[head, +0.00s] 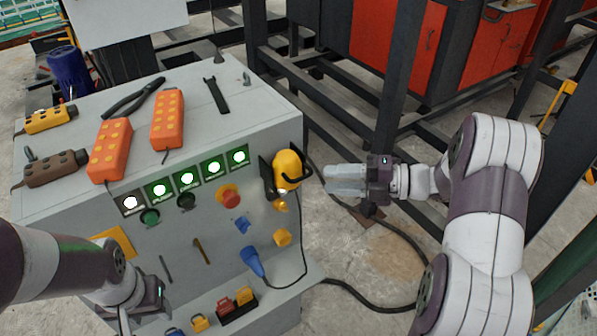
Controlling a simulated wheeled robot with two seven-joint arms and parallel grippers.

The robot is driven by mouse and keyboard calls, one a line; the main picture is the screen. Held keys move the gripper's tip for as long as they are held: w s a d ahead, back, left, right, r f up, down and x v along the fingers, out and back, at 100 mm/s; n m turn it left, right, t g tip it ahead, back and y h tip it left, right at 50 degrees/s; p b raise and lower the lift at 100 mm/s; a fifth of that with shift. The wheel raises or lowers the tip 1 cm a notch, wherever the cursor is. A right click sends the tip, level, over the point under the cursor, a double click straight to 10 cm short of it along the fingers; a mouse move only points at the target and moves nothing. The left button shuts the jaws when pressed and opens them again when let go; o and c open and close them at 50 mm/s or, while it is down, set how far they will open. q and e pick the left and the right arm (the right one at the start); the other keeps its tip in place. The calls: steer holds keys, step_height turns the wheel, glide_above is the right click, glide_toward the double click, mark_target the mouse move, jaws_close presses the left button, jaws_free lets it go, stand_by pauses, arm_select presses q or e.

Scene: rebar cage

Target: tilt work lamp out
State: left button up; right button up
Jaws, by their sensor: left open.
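The yellow work lamp (287,168) with a dark bracket is mounted at the upper right of the grey control cabinet's (150,255) front panel. It sits close against the panel. My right gripper (330,180) is just to the right of the lamp, pointing left at it, with a visible gap between them. Its pale fingers overlap in this view, so their opening is unclear. My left gripper (145,318) is open, low in front of the cabinet at the bottom left, partly cut off by the picture's edge.
Lit green buttons (188,178) and a red knob (229,195) are left of the lamp. Dark steel frame posts (398,90) stand behind my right arm. A black cable (375,305) lies on the floor.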

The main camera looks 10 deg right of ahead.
mark_target(305, 178)
steer(key=p+x, duration=0.2)
steer(key=x, duration=0.4)
steer(key=shift+w+a, duration=0.25)
steer(key=shift+w, duration=0.05)
steer(key=shift+w+a+f, duration=0.1)
steer(key=shift+a+f, duration=0.05)
steer(key=shift+a, duration=0.35)
steer(key=shift+d, duration=0.1)
jaws_close()
